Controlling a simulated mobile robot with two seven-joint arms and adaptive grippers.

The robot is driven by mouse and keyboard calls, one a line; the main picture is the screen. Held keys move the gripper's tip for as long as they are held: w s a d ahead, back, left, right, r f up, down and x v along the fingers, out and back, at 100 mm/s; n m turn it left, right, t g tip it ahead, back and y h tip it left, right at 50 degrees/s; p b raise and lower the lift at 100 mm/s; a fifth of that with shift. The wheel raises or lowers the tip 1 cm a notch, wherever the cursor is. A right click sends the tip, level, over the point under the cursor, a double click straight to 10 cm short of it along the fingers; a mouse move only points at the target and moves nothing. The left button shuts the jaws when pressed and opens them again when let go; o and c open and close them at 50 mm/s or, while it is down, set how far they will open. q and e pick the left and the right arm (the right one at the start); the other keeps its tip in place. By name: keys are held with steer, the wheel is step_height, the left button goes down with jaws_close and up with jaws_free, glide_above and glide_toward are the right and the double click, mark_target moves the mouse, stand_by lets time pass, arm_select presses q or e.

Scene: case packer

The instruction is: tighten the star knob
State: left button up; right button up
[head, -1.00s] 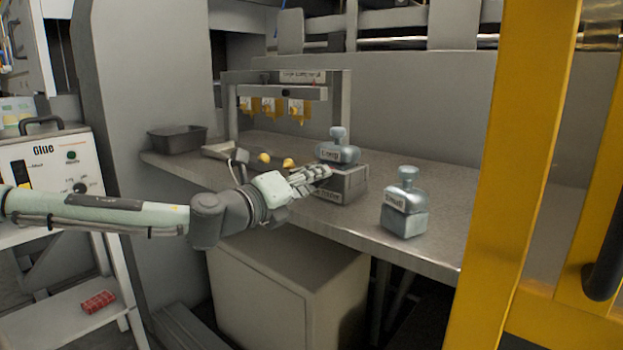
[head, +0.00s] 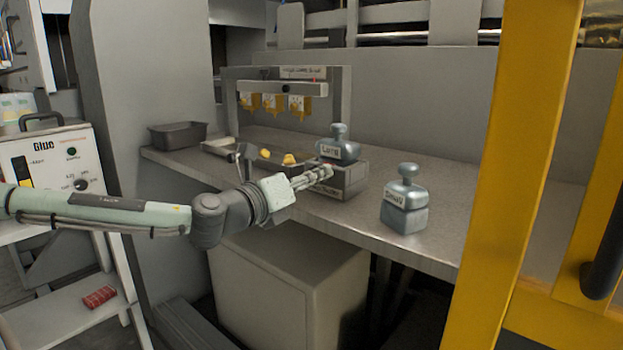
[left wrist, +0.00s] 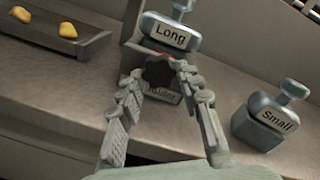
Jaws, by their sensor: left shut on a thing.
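A grey holder block (head: 350,181) stands near the bench's front edge, with a blue-grey piece labelled "Long" (head: 338,148) on top. The "Long" piece also shows in the left wrist view (left wrist: 168,36). A dark knob (left wrist: 160,76) shows on the block's front face between my fingers, its outline partly hidden; I take it to be the star knob. My left gripper (head: 326,174) is at the block's front, its fingers on either side of the knob in the left wrist view (left wrist: 161,70). It is shut on the knob. My right gripper is not in view.
A second piece labelled "Small" (head: 405,200) stands on the bench to the right. A tray with yellow pieces (left wrist: 70,45) lies left of the block, and a dark bin (head: 177,136) further left. A yellow post (head: 520,150) stands at the right.

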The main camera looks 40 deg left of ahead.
arm_select(q)
steer(key=o, duration=1.2)
steer(key=shift+c, duration=0.2)
steer(key=s, duration=0.7)
steer(key=shift+s, duration=0.3)
steer(key=shift+a, duration=0.1)
